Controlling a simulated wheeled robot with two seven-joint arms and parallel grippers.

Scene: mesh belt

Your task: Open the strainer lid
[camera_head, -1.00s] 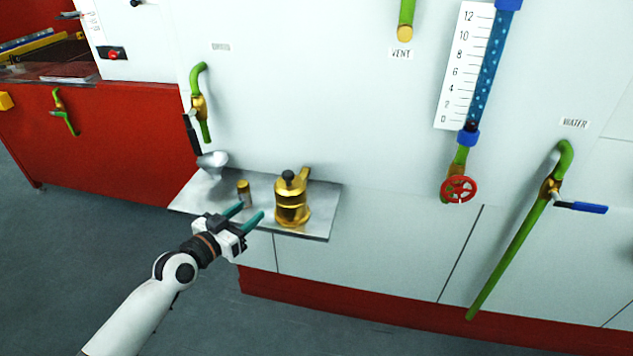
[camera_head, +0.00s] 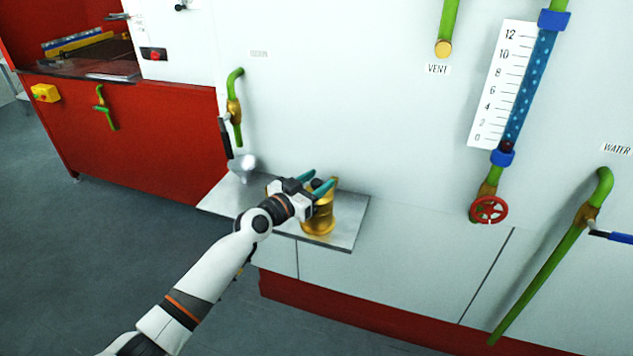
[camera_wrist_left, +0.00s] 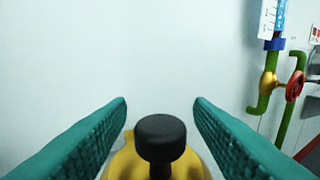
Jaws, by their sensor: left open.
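The brass strainer (camera_head: 320,222) stands on the metal shelf, partly hidden behind my left gripper in the head view. Its lid (camera_wrist_left: 190,166) is golden and carries a black knob (camera_wrist_left: 161,138), seen in the left wrist view. My left gripper (camera_head: 320,183) is open at the strainer's top. In the wrist view its teal fingers lie left and right of the black knob, with a gap on each side. The lid appears to sit on the strainer body. My right gripper is not in view.
The metal shelf (camera_head: 348,229) sticks out from the white wall. A funnel (camera_head: 242,168) stands at its left under a green pipe (camera_head: 236,78). A red valve wheel (camera_head: 488,210) and a gauge (camera_head: 503,85) are to the right. Free wall lies behind the strainer.

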